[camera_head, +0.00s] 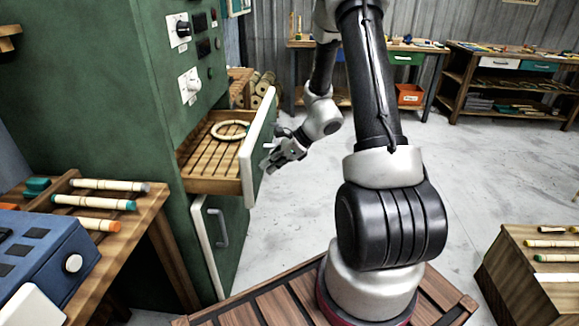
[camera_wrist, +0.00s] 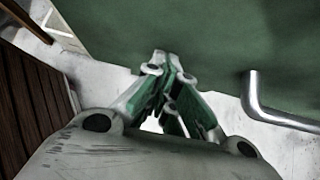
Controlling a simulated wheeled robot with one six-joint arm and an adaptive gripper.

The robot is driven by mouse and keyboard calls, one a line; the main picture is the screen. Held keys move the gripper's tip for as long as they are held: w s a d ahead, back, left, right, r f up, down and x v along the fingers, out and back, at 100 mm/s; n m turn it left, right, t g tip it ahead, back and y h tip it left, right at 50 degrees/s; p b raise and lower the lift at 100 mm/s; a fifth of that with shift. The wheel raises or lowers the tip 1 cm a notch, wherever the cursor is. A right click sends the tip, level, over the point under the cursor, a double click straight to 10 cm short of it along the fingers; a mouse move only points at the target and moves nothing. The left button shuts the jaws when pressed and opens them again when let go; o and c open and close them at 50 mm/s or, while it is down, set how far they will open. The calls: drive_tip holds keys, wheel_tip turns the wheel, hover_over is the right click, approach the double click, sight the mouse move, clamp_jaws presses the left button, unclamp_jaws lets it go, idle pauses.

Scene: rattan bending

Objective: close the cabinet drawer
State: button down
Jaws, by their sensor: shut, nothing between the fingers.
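The cabinet (camera_head: 110,85) is tall and green and stands at the left in the head view. A pale ring (camera_head: 231,130) lies in the drawer. My gripper (camera_head: 268,168) is shut and empty beside the outer face of the front panel; I cannot tell whether it touches. In the wrist view my gripper (camera_wrist: 168,62) shows its fingertips together before a green surface (camera_wrist: 190,30). A metal bar handle (camera_wrist: 262,108) is at the right there.
A wooden table (camera_head: 120,225) with rods and a blue box (camera_head: 45,255) stand at the left. A crate (camera_head: 525,275) is at the right. Open floor (camera_head: 480,170) lies beyond my arm.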

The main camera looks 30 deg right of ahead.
hover_over(219, 175)
drive_tip(key=shift+s, duration=0.1)
drive_tip(key=shift+w+a+r, duration=0.1)
drive_tip(key=shift+w+a, duration=0.3)
drive_tip(key=shift+a, duration=0.1)
